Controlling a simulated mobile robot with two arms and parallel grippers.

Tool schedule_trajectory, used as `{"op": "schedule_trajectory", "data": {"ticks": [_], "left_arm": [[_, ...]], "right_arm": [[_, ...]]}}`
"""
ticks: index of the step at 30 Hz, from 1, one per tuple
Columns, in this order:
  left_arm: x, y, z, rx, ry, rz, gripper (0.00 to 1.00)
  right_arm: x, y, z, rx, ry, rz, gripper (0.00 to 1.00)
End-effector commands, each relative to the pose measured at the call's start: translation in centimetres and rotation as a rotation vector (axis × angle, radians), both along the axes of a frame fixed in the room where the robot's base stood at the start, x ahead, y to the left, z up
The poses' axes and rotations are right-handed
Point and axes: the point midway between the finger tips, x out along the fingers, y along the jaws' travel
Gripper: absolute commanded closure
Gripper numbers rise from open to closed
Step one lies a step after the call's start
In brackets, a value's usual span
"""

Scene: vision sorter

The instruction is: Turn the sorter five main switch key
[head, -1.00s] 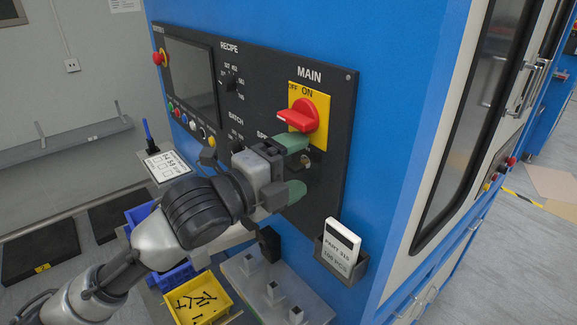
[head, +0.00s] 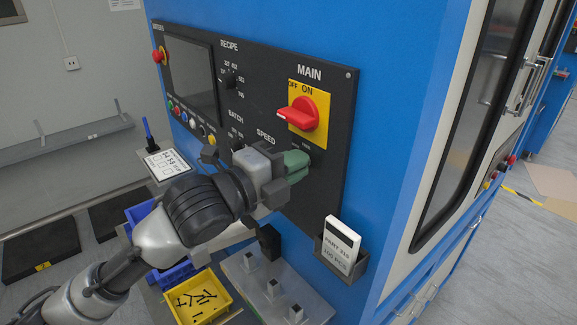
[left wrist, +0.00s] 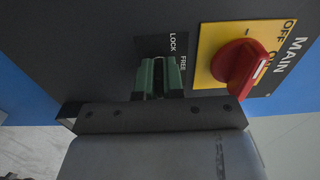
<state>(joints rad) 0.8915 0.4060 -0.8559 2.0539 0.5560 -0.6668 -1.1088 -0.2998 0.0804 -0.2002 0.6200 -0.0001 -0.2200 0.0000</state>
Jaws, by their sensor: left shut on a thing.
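The red main switch (head: 303,113) sits on a yellow plate (head: 322,138) marked OFF and ON, on the black control panel. It also shows in the left wrist view (left wrist: 234,65), right of my gripper. My left gripper (head: 296,166) is at the panel just below the yellow plate, its green fingers closed on the small key switch. The fingers (left wrist: 159,76) hide the key in both views. The LOCK and FREE label (left wrist: 176,48) shows just beyond the fingertips. My right gripper is not in view.
A card holder (head: 341,254) with a part card juts out at the panel's lower right. The recipe knob (head: 229,79), screen and buttons are to the left. Below are a yellow bin (head: 219,313) of small dark parts and a fixture plate with posts (head: 243,283).

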Motion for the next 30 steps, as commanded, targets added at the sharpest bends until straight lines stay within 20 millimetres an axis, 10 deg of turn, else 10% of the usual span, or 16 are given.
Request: {"op": "schedule_trajectory", "data": {"ticks": [12,22,30], "left_arm": [[0.0,0.1,0.2,0.478,-0.654,0.000,1.00],[0.0,0.0,-0.1,0.536,-0.735,-0.001,1.00],[0.0,0.0,-0.1,0.534,-0.734,0.000,0.52]], "right_arm": [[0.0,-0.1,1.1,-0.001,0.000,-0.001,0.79],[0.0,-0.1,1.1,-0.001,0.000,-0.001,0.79],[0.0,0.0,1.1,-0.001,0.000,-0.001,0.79]]}}
